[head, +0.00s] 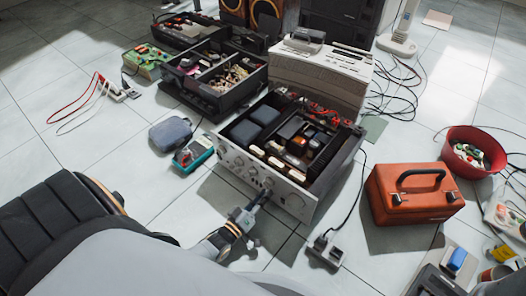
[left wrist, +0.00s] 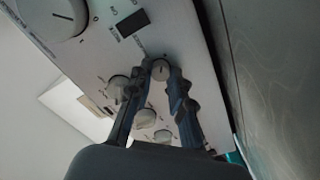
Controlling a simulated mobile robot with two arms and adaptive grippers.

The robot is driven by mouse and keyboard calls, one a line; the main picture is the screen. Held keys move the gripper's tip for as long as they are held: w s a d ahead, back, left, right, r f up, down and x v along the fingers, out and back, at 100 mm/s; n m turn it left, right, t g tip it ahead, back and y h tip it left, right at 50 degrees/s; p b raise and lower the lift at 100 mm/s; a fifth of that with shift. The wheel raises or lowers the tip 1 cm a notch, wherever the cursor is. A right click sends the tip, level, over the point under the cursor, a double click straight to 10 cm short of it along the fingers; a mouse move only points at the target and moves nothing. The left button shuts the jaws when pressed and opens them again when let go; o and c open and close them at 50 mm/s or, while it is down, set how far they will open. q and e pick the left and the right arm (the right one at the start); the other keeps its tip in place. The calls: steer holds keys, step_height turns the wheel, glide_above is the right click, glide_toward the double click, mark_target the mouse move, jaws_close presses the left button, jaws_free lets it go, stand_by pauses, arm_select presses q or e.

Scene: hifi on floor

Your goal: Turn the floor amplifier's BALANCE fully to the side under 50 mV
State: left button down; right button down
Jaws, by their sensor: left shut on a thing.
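The floor amplifier (head: 238,160) stands with its top open and its silver front panel, with several knobs, facing me. My left gripper (head: 265,192) is at the lower middle of that panel. In the left wrist view my left gripper (left wrist: 161,73) has its two fingers on either side of a small round knob (left wrist: 160,70) and is shut on it. The knob's dark pointer mark shows, but its label cannot be read. A teal meter (head: 193,154) lies on the floor left of the amplifier; its reading is too small to read. My right gripper is not in view.
Other knobs (left wrist: 145,118) sit close to the fingers, and a large knob (left wrist: 58,14) is farther off.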

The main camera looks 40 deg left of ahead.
arm_select(q)
steer(key=shift+m, duration=0.5)
steer(key=c, duration=1.2)
jaws_free()
steer(key=s, duration=0.8)
steer(key=s+a, duration=0.1)
steer(key=s, duration=0.3)
